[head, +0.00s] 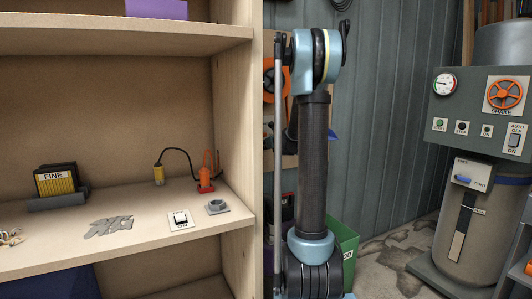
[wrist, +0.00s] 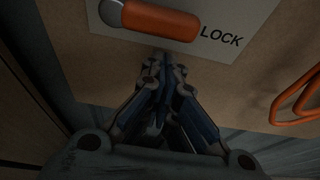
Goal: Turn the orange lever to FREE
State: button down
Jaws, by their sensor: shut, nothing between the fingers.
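The orange lever (wrist: 160,20) is at the top of the wrist view, on a pale plate (wrist: 215,45). Its grey round pivot (wrist: 112,12) is at its left end, and its handle reaches right, pointing toward the word LOCK. The word FREE is not in view; the plate's upper part is cut off. My gripper (wrist: 163,60) is shut and empty, with its fingertips just below the lever in the picture. Whether they touch the panel cannot be told. In the head view I cannot make out the lever or the gripper.
In the wrist view an orange wire-like loop (wrist: 296,98) is at the right, beside the brown panel (wrist: 225,82). In the head view, a wooden shelf (head: 140,232) stands left of my arm, and a green bin (head: 346,248) and grey machine (head: 475,130) are to its right.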

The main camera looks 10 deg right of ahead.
jog(key=shift+r, duration=0.7)
